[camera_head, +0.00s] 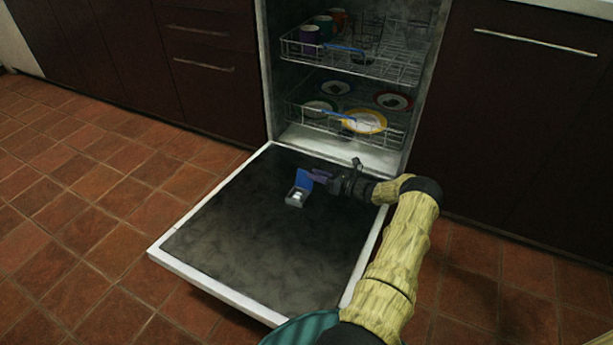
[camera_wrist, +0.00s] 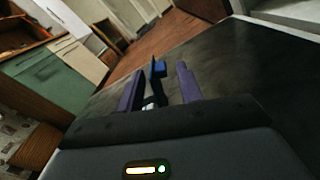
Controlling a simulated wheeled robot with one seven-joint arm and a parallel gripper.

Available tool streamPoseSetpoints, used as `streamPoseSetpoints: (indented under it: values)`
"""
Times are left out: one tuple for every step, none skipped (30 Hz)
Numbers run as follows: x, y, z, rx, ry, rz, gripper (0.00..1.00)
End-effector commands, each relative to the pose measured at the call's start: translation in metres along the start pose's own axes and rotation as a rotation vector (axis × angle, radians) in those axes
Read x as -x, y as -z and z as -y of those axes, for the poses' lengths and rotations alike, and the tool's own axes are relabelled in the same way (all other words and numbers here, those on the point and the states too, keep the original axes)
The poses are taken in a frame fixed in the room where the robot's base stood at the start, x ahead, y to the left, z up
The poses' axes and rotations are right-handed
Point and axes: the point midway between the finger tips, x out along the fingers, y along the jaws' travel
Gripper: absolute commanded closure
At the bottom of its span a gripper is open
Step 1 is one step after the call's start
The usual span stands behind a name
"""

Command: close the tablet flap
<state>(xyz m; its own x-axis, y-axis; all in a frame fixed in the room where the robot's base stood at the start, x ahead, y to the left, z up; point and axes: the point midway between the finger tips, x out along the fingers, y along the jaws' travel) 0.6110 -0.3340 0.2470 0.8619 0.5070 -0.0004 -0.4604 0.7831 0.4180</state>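The tablet flap (camera_head: 304,180) is blue and stands raised beside a small pale grey tablet compartment (camera_head: 296,197) on the inside of the lowered dishwasher door (camera_head: 250,240). My gripper (camera_head: 319,175) has purple fingers and is just right of the flap, low over the door. In the wrist view the two fingers (camera_wrist: 160,80) are apart, with the blue flap (camera_wrist: 159,68) seen in the gap between them, near their tips. No grip on it shows, and I cannot tell whether a finger touches it. The compartment is mostly hidden by the gripper in the wrist view.
The upper rack (camera_head: 355,60) holds several cups and the lower rack (camera_head: 350,120) holds several plates. Both are inside the dishwasher, behind the door. Dark cabinets (camera_head: 520,110) flank it. The door's left and front parts are clear.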

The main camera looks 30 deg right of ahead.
Motion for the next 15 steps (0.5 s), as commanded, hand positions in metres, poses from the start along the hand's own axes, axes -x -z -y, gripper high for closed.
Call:
streamPoseSetpoints:
  values:
    - [-0.010,0.004,0.001,0.001,-0.003,-0.001,0.64]
    - [-0.015,0.004,0.001,0.002,-0.003,-0.001,0.64]
    - [-0.021,0.004,0.001,0.002,-0.002,-0.002,0.64]
    - [-0.026,0.004,0.001,0.002,-0.003,-0.001,0.64]
    - [-0.030,0.003,0.001,0.001,-0.003,0.000,0.64]
    - [-0.034,0.003,0.001,0.001,-0.002,0.000,0.64]
    - [-0.036,0.002,0.001,0.001,-0.001,0.000,0.64]
    - [-0.039,0.002,0.001,0.001,-0.001,0.000,0.64]
    - [-0.041,0.001,0.001,0.001,-0.001,0.000,0.64]
    - [-0.043,0.001,0.000,0.001,-0.001,0.000,0.64]
    - [-0.043,0.001,0.000,0.001,-0.001,0.000,0.64]
    - [-0.044,0.000,0.000,0.001,0.000,0.000,0.64]
    - [-0.044,0.000,0.000,0.001,0.000,0.000,0.64]
    - [-0.044,0.000,0.000,0.001,0.000,0.000,0.64]
    - [-0.044,-0.001,0.000,0.001,0.000,0.000,0.64]
